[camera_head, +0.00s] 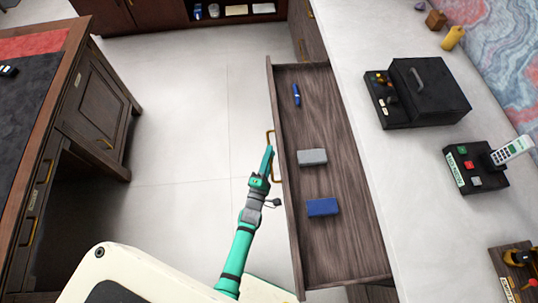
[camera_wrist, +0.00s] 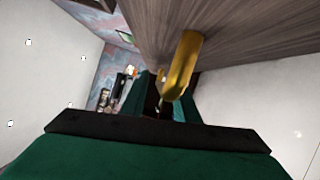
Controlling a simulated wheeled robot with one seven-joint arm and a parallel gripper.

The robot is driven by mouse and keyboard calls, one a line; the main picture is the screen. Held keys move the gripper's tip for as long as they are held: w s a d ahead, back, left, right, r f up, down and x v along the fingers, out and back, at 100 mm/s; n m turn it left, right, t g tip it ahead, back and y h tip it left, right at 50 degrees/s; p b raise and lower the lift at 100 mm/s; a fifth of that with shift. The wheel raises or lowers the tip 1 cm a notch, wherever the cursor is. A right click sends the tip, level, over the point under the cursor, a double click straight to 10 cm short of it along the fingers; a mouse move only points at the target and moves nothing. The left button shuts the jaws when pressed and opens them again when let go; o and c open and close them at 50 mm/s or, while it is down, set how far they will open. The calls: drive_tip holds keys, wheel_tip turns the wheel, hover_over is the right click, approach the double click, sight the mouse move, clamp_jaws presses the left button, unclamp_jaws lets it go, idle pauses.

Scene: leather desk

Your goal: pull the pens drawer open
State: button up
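The wooden drawer (camera_head: 340,125) stands pulled far out from under the pale counter. It holds a blue pen-like item (camera_head: 296,95), a grey box (camera_head: 312,157) and a blue box (camera_head: 322,207). Its gold handle (camera_head: 270,137) is on the left front face. My green gripper (camera_head: 267,158) is at this handle, its fingers overlapping it in the head view. In the wrist view the gold handle (camera_wrist: 183,62) crosses close in front of my fingers (camera_wrist: 160,104). I cannot tell whether they are closed on it.
A black case (camera_head: 430,90) and a phone stand (camera_head: 475,165) are on the counter (camera_head: 375,160). A desk (camera_head: 95,90) stands at left. The tiled floor (camera_head: 190,110) between desk and drawer is clear.

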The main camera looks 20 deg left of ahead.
drive_tip(key=s+d, duration=0.1)
drive_tip(key=s, duration=0.9)
drive_tip(key=shift+s+d+f, duration=0.15)
drive_tip(key=shift+s+f, duration=0.15)
drive_tip(key=shift+f, duration=0.1)
drive_tip(key=s+d+r+m+g+h, duration=0.2)
drive_tip(key=s+d+r+m+g, duration=0.1)
drive_tip(key=s+d+r+m, duration=1.4)
drive_tip(key=s+r+m, duration=0.3)
drive_tip(key=s+m, duration=0.1)
drive_tip(key=shift+s+d+r, duration=0.15)
drive_tip(key=shift+s+d, duration=0.1)
drive_tip(key=shift+s, duration=0.05)
